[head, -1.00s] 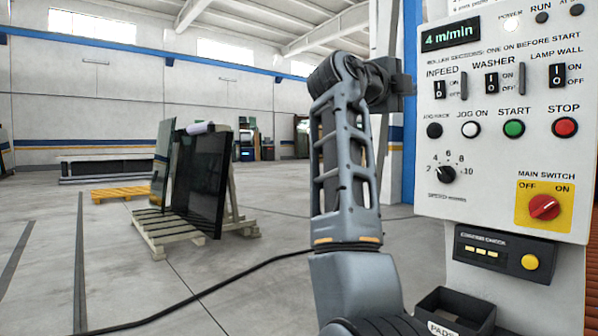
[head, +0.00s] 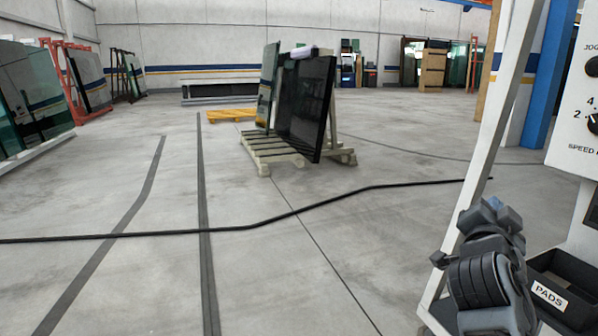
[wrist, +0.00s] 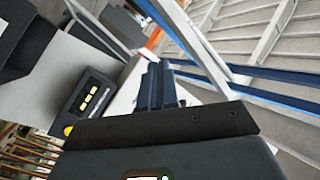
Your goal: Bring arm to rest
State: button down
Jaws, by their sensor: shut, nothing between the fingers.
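My gripper (wrist: 161,84) shows in the wrist view, its two dark blue-grey fingers together with nothing between them. It points up into the picture beside the white machine housing and touches nothing that I can make out. My arm is folded low at the lower right of the head view, next to the pads bin (head: 550,294). I cannot pick out the fingers in the head view. The control panel (head: 577,140) is cut off by the right edge there. A dark box with lit yellow bars (wrist: 88,102) is left of my gripper in the wrist view.
A pale post (head: 490,130) stands close behind my arm. A black cable (head: 280,215) crosses the grey floor. A pallet (head: 270,150) with dark glass panes (head: 304,100) stands mid-floor. Glass racks (head: 85,75) line the left. The floor between is open.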

jog(key=s+a+f+n+y+p, duration=0.1)
jog(key=s+a+f+n+y, duration=0.25)
jog(key=s+f, duration=0.35)
jog(key=s+a+f+n+y+p, duration=0.15)
jog(key=s+f+n, duration=0.3)
jog(key=s, duration=0.55)
jog(key=s+a+f+n+y+p, duration=0.1)
jog(key=s+a+f+n+y, duration=0.25)
jog(key=s+f, duration=0.35)
jog(key=s+a+r+n+p, duration=0.1)
jog(key=s+r, duration=0.2)
jog(key=s, duration=0.6)
jog(key=s+a+r+y+p, duration=0.1)
jog(key=s+a+r, duration=0.1)
jog(key=s, duration=0.7)
jog(key=s+a+r+n+y+p, duration=0.1)
jog(key=s+a+r, duration=0.1)
jog(key=s+r, duration=0.3)
jog(key=s, duration=0.4)
jog(key=shift+a+n, duration=0.15)
jog(key=shift+n, duration=0.2)
jog(key=shift+f+y, duration=0.1)
jog(key=shift+y, duration=0.15)
